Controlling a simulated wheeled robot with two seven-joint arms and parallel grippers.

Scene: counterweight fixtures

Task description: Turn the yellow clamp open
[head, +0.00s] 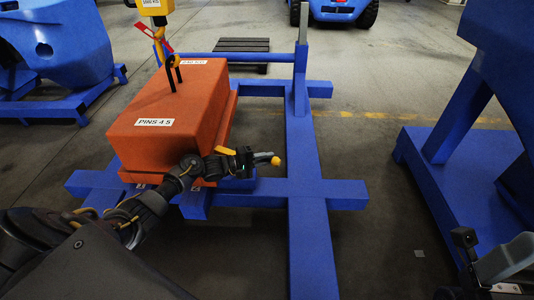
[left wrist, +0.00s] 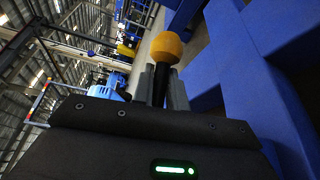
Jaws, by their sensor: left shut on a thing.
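The yellow clamp shows as a yellow knob (head: 275,160) on a dark stem, beside the lower front corner of the orange block. In the left wrist view, the yellow-orange knob (left wrist: 166,46) and its black stem stand between my gripper's fingers, with the knob past the fingertips. My left gripper (head: 262,157) reaches in from the left along the block's front and is shut on the clamp's stem. The clamp's base is hidden behind the gripper.
The orange block (head: 170,110), labelled "PINS 4 5", rests on a blue frame (head: 308,215) with crossing beams. A yellow hoist piece (head: 155,6) with a hook hangs above it. Another blue fixture (head: 450,180) stands at the right. Grey floor is clear between them.

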